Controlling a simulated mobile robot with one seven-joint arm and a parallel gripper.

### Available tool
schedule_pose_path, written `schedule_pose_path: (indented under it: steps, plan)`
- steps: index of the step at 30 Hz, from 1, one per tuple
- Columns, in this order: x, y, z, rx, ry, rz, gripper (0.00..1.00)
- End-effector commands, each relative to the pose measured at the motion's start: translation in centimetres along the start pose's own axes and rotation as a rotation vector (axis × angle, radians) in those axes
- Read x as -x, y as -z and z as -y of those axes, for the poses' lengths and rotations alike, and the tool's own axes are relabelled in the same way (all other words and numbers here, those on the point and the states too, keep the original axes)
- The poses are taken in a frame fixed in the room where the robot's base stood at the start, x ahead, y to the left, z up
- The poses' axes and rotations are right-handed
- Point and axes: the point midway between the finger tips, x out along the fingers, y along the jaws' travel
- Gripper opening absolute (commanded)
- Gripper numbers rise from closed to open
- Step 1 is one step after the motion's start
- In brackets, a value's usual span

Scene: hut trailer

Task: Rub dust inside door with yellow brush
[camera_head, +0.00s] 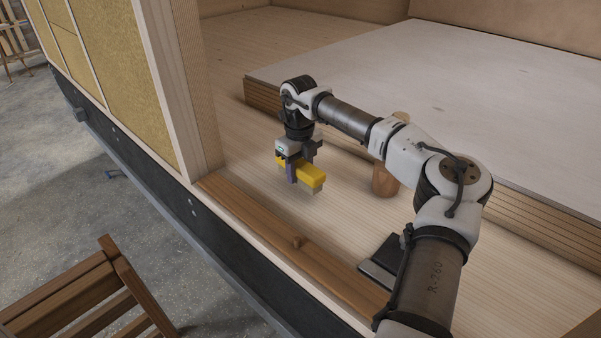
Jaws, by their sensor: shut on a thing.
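My gripper (293,170) is inside the doorway of the hut trailer, pointing down. It is shut on the yellow brush (309,173). The brush is a yellow block with pale bristles on its underside. It is held low over the light wooden floor (240,144) inside the door; I cannot tell whether the bristles touch the floor. No dust can be made out on the floor. The brown wooden door sill (268,228) runs in front of the brush, with a small wooden knob on it.
A wooden cylinder (385,182) stands on the floor right of the brush, partly behind my arm. A dark flat object (381,262) lies near the sill. A raised white platform (480,95) is behind. The door post (180,90) stands left. A wooden chair (75,295) is outside.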

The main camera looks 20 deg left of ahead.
Motion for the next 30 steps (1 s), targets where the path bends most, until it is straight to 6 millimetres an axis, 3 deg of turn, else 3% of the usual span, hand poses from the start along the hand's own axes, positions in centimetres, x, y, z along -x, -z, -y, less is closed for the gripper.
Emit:
schedule_pose_path:
  steps: [15, 30]
  plan:
    - [4.8, -0.2, -0.7, 0.004, 0.001, 0.002, 0.2]
    - [4.9, -0.2, -0.7, 0.004, 0.0, 0.002, 0.2]
